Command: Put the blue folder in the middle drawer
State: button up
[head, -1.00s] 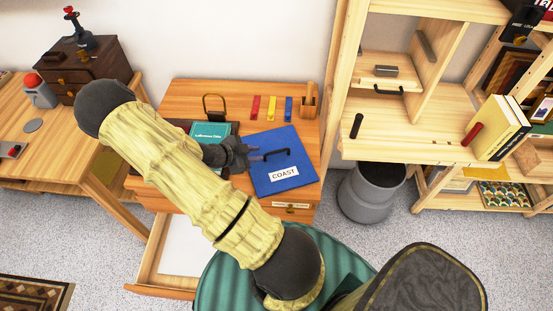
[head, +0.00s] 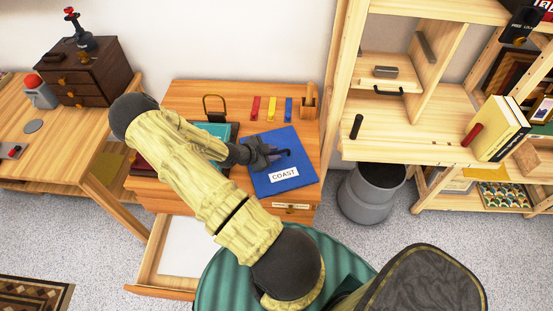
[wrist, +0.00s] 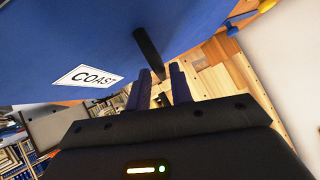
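The blue folder (head: 290,168) lies flat on the wooden desk top, with a white "COAST" label and a raised black handle. In the head view my gripper (head: 278,154) is at the left part of that handle. The wrist view shows the folder (wrist: 70,40) and its black handle (wrist: 148,48) up close. There my gripper's fingers (wrist: 160,88) are apart, with the handle's end between or just in front of them; contact cannot be told. A desk drawer (head: 168,288) stands pulled out at lower left, pale inside. My arm hides part of the desk front.
A teal book (head: 216,130) lies left of the folder, partly behind my arm. Red, yellow and blue strips (head: 272,108) and a wooden holder (head: 308,102) are at the desk's back. A shelf unit (head: 400,140) and grey bin (head: 367,195) stand right.

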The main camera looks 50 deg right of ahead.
jog(key=shift+x, duration=1.2)
grip_shut()
